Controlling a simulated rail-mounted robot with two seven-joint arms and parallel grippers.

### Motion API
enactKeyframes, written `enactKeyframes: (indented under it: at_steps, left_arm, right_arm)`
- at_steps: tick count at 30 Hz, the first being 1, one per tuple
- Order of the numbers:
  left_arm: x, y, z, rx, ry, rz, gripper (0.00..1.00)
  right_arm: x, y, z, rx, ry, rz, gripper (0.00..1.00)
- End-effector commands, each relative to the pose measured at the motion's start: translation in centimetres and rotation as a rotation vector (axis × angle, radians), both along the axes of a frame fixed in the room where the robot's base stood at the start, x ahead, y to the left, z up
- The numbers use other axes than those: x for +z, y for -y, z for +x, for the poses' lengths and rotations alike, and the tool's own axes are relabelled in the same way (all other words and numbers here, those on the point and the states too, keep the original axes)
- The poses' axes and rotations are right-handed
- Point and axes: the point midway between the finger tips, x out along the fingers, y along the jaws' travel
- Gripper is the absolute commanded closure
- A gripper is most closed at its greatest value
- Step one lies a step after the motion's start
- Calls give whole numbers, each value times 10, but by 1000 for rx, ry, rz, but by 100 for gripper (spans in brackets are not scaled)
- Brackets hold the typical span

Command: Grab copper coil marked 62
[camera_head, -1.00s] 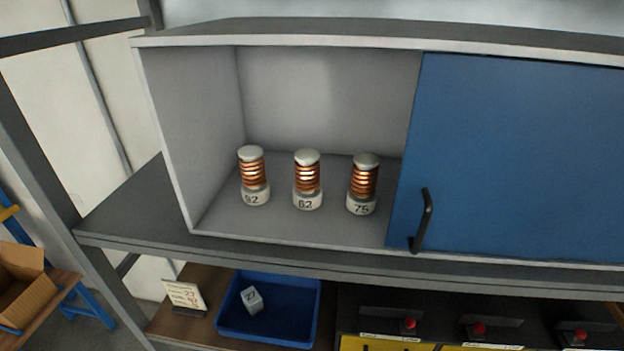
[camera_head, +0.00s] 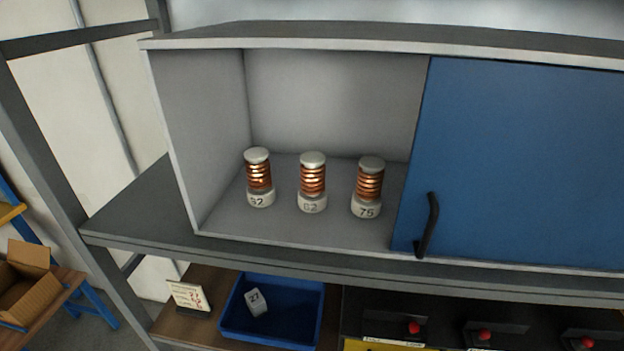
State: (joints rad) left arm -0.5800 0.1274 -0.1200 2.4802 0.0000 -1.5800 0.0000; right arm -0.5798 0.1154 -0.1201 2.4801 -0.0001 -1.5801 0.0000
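Three copper coils with white caps and white numbered bases stand upright in a row inside the open left part of the cabinet. The middle coil (camera_head: 312,182) has a label that looks like 62, though its first digit is blurred and could be an 8. The left coil (camera_head: 259,177) has a label ending in 2, with an unclear first digit. The right coil (camera_head: 369,187) reads 75 and stands near the edge of the blue door. The coils are apart from one another. Neither of my grippers is in view.
A blue sliding door (camera_head: 515,160) with a black handle (camera_head: 428,225) covers the cabinet's right part. Below are a blue bin (camera_head: 232,318) holding a white cube marked 27 (camera_head: 257,301), a note card (camera_head: 188,296) and red buttons (camera_head: 414,328). A cardboard box (camera_head: 30,285) is at lower left.

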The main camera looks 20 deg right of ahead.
Motion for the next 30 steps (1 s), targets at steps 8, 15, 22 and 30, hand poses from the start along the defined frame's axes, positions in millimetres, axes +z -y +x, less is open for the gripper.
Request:
enactKeyframes:
  at_steps: [8,15,22,30]
  left_arm:
    - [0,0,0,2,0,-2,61]
    - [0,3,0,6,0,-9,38]
    - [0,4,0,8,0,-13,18]
    - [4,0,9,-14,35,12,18]
  right_arm:
    - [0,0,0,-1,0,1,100]
    - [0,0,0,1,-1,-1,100]
    - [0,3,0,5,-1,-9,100]
    - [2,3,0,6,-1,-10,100]
